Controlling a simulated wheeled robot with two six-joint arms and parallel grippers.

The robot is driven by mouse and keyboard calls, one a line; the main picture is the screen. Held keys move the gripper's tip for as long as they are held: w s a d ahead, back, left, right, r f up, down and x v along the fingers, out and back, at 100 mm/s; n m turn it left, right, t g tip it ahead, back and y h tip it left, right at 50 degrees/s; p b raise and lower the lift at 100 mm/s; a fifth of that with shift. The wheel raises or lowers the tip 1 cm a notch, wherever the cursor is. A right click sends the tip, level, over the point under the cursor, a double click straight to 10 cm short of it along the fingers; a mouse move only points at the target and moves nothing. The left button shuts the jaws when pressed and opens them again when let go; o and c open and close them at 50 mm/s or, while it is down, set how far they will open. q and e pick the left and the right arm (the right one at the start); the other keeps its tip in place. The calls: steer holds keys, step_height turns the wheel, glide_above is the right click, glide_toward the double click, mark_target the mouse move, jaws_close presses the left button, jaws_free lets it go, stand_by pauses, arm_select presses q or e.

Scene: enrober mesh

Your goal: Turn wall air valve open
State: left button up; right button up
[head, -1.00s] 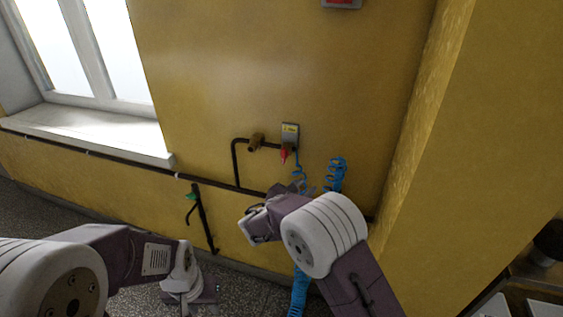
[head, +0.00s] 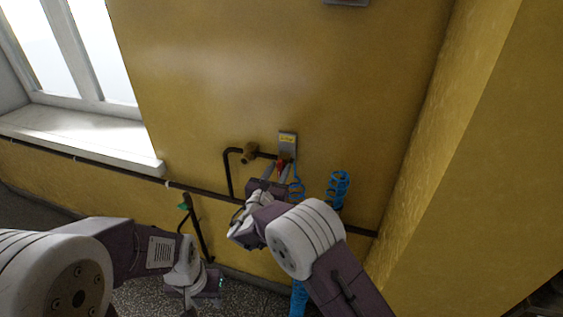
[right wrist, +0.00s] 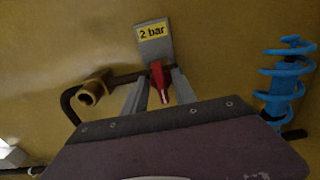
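The wall air valve's red handle (head: 281,166) sits on the dark pipe just below a grey plate (head: 288,143) on the yellow wall. In the right wrist view the red handle (right wrist: 157,78) points down towards me, and the plate (right wrist: 153,42) carries a yellow "2 bar" label. My right gripper (head: 276,172) is at the valve. Its two fingers (right wrist: 160,92) are spread, one on each side of the handle, with gaps visible. My left gripper (head: 196,296) hangs low at the left, away from the wall valve; its fingers are unclear.
A brass fitting (head: 249,152) is on the pipe left of the valve. A coiled blue hose (head: 338,188) hangs to the right. A green-handled valve (head: 185,205) is lower left. A wall corner juts out at the right.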

steer(key=shift+s+a+r, duration=0.1)
steer(key=shift+s+r, duration=0.15)
steer(key=shift+s, duration=0.25)
steer(key=shift+s+r, duration=0.15)
steer(key=shift+s, duration=0.05)
steer(key=c, duration=0.5)
jaws_close()
arm_select(q)
steer(key=shift+s+a+r, duration=0.1)
steer(key=shift+s+r, duration=0.05)
steer(key=shift+s, duration=0.4)
